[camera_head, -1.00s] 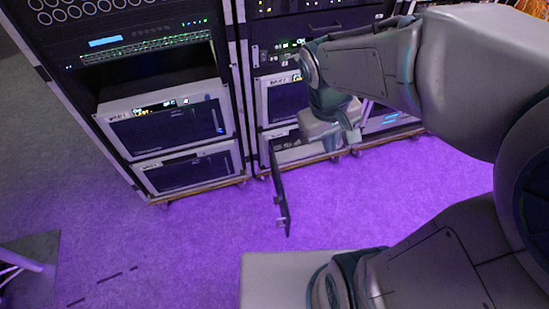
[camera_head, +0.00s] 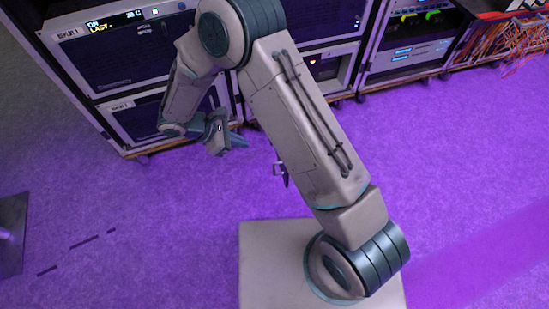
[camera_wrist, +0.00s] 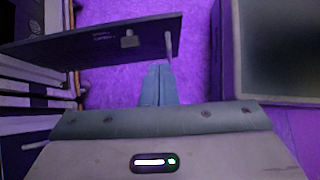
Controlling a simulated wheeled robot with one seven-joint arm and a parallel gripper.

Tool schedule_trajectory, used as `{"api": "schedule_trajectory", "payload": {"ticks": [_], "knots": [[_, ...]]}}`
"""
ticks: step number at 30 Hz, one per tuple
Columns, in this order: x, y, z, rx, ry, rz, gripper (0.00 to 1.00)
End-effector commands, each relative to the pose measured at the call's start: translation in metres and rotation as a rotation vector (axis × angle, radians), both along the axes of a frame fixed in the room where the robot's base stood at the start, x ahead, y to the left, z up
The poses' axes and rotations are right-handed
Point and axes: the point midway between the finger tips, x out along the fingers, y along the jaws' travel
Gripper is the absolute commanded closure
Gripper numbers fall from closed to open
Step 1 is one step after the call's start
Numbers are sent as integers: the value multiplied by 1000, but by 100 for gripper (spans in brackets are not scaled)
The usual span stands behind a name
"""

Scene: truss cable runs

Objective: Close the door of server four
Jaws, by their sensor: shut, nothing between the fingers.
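The open door (camera_wrist: 100,40) crosses the upper left of the wrist view as a dark panel. It has a small latch block (camera_wrist: 130,40) and an upright handle (camera_wrist: 168,43) near its right end. In the head view only a sliver of the door (camera_head: 284,176) shows beside my arm, standing out from the rack. My gripper (camera_wrist: 160,68) is shut and empty, its blue fingertips just below the door's free end in the wrist picture. I cannot tell whether they touch. In the head view my gripper (camera_head: 238,141) is left of the door. The open unit (camera_head: 325,68) is partly hidden by my arm.
A left rack (camera_head: 120,60) has two closed display units with handles. Another rack (camera_head: 405,60) and a bundle of orange cables (camera_head: 510,45) stand to the right. The purple-lit floor (camera_head: 450,160) before the racks is clear. A dark stand (camera_head: 12,235) is at far left.

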Motion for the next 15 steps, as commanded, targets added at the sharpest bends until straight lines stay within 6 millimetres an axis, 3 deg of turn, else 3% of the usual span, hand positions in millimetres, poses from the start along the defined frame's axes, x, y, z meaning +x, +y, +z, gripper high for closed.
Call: {"api": "schedule_trajectory", "payload": {"ticks": [1,7,15], "knots": [[-1,5,-13,-7,9,20,100],[-2,2,-29,-17,18,43,100],[4,-34,-67,-17,19,40,100]]}}
